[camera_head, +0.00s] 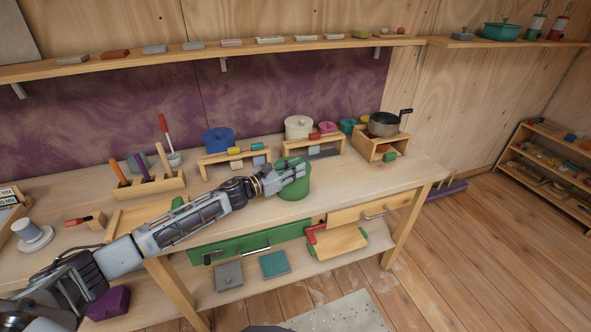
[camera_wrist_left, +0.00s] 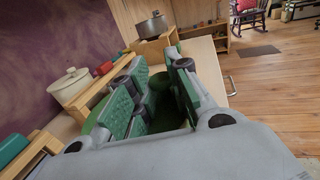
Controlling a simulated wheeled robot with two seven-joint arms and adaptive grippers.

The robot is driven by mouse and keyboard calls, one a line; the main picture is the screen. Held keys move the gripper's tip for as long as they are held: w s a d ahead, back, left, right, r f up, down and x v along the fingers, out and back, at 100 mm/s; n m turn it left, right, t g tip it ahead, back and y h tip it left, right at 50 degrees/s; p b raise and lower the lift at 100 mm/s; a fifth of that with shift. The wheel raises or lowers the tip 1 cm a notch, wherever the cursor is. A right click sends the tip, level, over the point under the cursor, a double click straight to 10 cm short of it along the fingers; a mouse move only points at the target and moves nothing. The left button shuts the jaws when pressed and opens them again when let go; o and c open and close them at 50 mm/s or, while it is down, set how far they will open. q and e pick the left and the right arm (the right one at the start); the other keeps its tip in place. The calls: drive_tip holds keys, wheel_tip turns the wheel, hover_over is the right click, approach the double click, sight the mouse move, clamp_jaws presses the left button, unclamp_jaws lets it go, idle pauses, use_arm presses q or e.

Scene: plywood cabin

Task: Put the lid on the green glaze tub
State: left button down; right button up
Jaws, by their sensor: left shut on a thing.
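The green glaze tub (camera_head: 294,191) stands upright near the front edge of the workbench. My left gripper (camera_head: 294,171) is at the tub's top, its fingers pointing right across the mouth. In the left wrist view the gripper (camera_wrist_left: 172,85) has green pads and is shut on a green thing between and below the fingers, which I take to be the lid. The fingers hide most of it, so I cannot tell whether it sits flush on the rim. My right gripper is not in view.
A dark pan (camera_head: 383,124) stands on a wooden box at the right. The bench (camera_head: 350,190) is clear right of the tub. A green drawer (camera_head: 240,243) is below.

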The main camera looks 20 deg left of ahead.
use_arm(q)
drive_tip(key=c, duration=1.3)
unclamp_jaws()
drive_tip(key=shift+o, duration=0.2)
drive_tip(key=v, duration=1.2)
idle(0.8)
